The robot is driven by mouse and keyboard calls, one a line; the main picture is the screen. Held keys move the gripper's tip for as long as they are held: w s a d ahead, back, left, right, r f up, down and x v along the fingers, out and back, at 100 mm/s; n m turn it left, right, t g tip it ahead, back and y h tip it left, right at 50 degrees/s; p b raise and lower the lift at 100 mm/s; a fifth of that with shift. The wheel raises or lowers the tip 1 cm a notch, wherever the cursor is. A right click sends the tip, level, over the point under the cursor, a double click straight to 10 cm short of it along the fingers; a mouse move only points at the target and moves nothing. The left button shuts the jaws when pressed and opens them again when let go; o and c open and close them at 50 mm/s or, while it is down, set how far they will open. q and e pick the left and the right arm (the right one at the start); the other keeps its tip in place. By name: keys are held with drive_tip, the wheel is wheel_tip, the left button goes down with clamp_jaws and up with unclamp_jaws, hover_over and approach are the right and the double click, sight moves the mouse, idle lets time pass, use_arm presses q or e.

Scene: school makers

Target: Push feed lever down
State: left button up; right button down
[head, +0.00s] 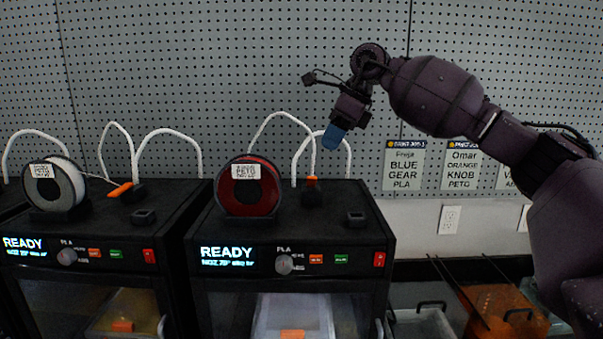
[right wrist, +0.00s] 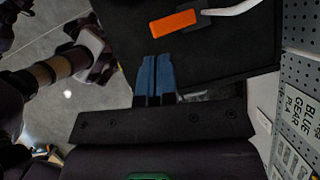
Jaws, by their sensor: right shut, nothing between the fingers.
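The orange feed lever (head: 312,182) stands on top of the right printer (head: 290,225), behind its control panel and right of the red spool. In the right wrist view the orange lever (right wrist: 173,24) lies beyond my fingertips, beside a dark block with a white tube. My right gripper (head: 333,137) has blue fingers pressed together with nothing between them. It hangs above the printer top, up and slightly right of the lever, apart from it. The right wrist view also shows its shut blue fingers (right wrist: 154,80). My left gripper is not in view.
A red spool (head: 262,200) sits on the right printer. A second printer (head: 90,240) at left carries a white spool (head: 55,185) and another orange lever (head: 121,190). White tubes (head: 283,118) arch up near my gripper. A grey pegboard (head: 230,70) stands behind.

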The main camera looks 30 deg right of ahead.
sight(313, 177)
drive_tip(key=shift+b+x, duration=2.2)
drive_tip(key=shift+x, duration=1.1)
drive_tip(key=shift+s, duration=0.2)
drive_tip(key=shift+f, duration=0.1)
